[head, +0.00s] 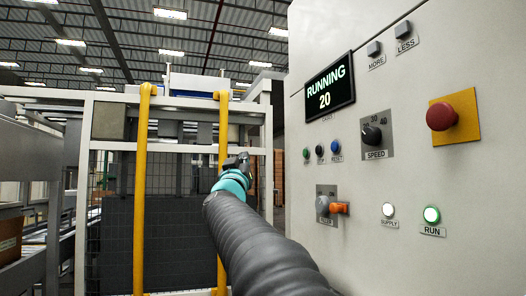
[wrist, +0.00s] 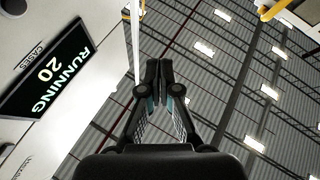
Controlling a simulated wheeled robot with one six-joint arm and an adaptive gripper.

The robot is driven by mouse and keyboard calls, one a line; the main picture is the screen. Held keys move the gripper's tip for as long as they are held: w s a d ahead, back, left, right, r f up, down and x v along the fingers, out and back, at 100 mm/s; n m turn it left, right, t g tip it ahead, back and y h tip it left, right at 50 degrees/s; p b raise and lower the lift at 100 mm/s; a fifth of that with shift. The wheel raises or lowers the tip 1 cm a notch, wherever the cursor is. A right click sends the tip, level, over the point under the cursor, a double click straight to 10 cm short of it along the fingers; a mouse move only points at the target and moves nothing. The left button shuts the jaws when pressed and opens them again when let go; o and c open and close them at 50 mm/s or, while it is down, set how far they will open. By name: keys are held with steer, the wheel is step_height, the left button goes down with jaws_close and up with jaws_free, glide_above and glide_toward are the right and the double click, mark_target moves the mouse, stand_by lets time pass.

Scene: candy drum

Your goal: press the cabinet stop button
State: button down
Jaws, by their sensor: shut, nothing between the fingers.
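The grey control cabinet (head: 420,255) fills the right of the head view. A large red mushroom button (head: 442,115) sits on a yellow plate at its right. A row of small buttons is under the display: a green one (head: 306,153), a dark one (head: 320,150) with a label too small to read surely, and a blue one (head: 336,146) labelled RESET. My gripper (head: 241,160) is left of the cabinet face, apart from all buttons. In the wrist view my gripper (wrist: 158,66) is shut and empty, its fingertips together.
The display (head: 330,86) reads RUNNING 20; it also shows in the wrist view (wrist: 45,72). A speed knob (head: 372,135), an orange-handled switch (head: 338,208) and a green-lit RUN lamp (head: 431,214) are on the cabinet. Yellow posts (head: 142,190) and a mesh guard stand at left.

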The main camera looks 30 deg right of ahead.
mark_target(319, 150)
steer(key=s+d+r+m+g+h, duration=0.3)
steer(key=d+m+g+h, duration=0.5)
steer(key=g, duration=0.3)
steer(key=shift+d+m+h, duration=0.4)
steer(key=shift+d+m, duration=0.1)
steer(key=shift+d, duration=0.35)
steer(key=s+d, duration=0.2)
steer(key=d, duration=0.6)
steer(key=shift+d, duration=0.25)
steer(key=shift+d, duration=0.3)
steer(key=shift+s+d, duration=0.1)
steer(key=shift+d, duration=0.35)
stand_by(1.0)
steer(key=shift+a, duration=0.2)
steer(key=shift+w+a, duration=0.2)
steer(key=shift+a, duration=0.45)
